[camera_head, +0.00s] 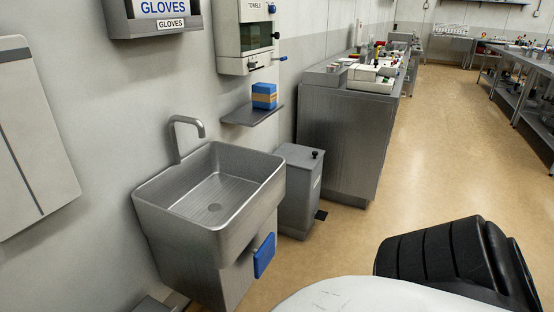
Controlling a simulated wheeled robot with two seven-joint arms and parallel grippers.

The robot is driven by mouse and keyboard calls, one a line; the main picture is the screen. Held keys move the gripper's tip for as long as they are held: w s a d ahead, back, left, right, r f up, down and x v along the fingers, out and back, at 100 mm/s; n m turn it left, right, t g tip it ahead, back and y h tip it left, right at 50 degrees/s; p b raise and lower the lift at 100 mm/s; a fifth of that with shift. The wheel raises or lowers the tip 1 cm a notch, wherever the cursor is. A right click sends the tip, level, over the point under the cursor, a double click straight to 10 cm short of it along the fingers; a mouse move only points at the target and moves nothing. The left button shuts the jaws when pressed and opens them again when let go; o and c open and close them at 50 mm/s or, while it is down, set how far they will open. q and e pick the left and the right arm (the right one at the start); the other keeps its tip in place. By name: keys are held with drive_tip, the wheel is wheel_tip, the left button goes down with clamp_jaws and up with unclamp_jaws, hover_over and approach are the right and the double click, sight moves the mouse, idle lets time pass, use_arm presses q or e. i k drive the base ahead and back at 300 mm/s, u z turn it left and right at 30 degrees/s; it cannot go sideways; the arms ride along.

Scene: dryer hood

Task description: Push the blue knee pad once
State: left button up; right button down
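The blue knee pad (264,256) is a small upright blue plate on the front right side of the metal sink's (225,240) pedestal, below the basin. It stands out slightly from the pedestal and nothing of mine touches it. The sink is against the wall, with a curved faucet (186,125) over its basin. No water shows from the faucet. Neither of my grippers is in view, so their positions relative to the pad cannot be seen.
A grey bin (299,190) with a black pedal stands right of the sink. A metal cabinet (345,140) is behind it. A towel dispenser (245,38) and a shelf with a blue box (264,96) hang above. Tan floor (440,130) is clear to the right.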

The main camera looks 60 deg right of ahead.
sight(262, 256)
drive_tip(key=z, duration=1.9)
